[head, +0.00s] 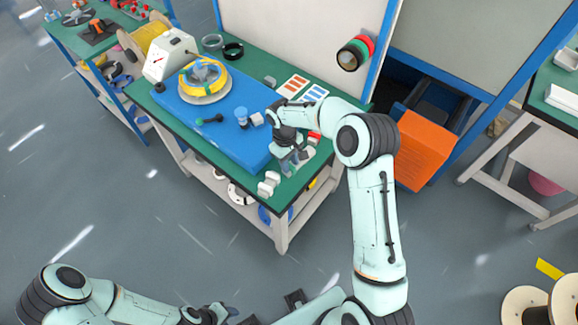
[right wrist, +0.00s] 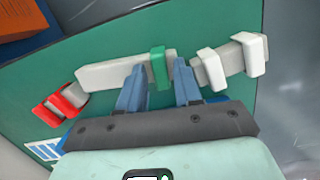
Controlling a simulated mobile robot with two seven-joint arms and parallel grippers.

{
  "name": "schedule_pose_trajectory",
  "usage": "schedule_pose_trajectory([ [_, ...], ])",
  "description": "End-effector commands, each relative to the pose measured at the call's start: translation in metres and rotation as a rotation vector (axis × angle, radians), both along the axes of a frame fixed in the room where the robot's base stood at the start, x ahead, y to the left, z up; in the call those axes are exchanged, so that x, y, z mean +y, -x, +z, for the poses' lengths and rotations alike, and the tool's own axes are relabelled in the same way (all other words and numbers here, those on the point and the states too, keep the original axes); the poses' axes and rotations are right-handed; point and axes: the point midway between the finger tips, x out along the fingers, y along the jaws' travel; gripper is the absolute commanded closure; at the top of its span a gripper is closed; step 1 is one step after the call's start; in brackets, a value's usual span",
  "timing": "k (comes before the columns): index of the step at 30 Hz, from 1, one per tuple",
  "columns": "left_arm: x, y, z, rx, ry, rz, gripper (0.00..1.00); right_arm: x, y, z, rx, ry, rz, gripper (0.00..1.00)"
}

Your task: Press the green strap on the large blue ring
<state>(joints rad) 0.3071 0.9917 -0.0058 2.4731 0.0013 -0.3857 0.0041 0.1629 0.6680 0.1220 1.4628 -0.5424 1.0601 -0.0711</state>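The green strap (right wrist: 158,68) sits across a pale grey bar on the table, in the right wrist view. My right gripper (right wrist: 159,75) is open, with one blue finger on each side of the strap. It is not visibly closed on it. In the head view this gripper (head: 289,163) is low at the table's near right corner, hiding the strap. I cannot tell for certain which thing is the large blue ring; a grey-blue ring (head: 212,42) lies at the table's back. My left gripper (head: 217,313) is at the bottom edge, away from the table, its opening unclear.
A blue mat (head: 225,130) and a yellow ring on a round base (head: 205,95) are on the table. A orange bin (head: 425,150) stands right of it.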

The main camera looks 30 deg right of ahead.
Motion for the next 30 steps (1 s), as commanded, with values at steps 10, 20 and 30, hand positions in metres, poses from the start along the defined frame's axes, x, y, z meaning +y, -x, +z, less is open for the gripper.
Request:
schedule_pose_trajectory([
  [10, 0.0, 0.0, 0.0, 0.0, 0.0, 0.0, 0.57, 0.0, 0.0, 0.001, 0.0, 0.0, 0.0, 0.99],
  [20, 0.0, -0.009, 0.013, -0.011, 0.0, 0.0, 0.57, 0.0, -0.001, 0.024, -0.002, 0.001, 0.0, 0.99],
  [30, 0.0, -0.021, 0.028, -0.025, 0.0, 0.0, 0.57, 0.0, -0.001, 0.051, -0.002, 0.001, -0.001, 0.99],
])
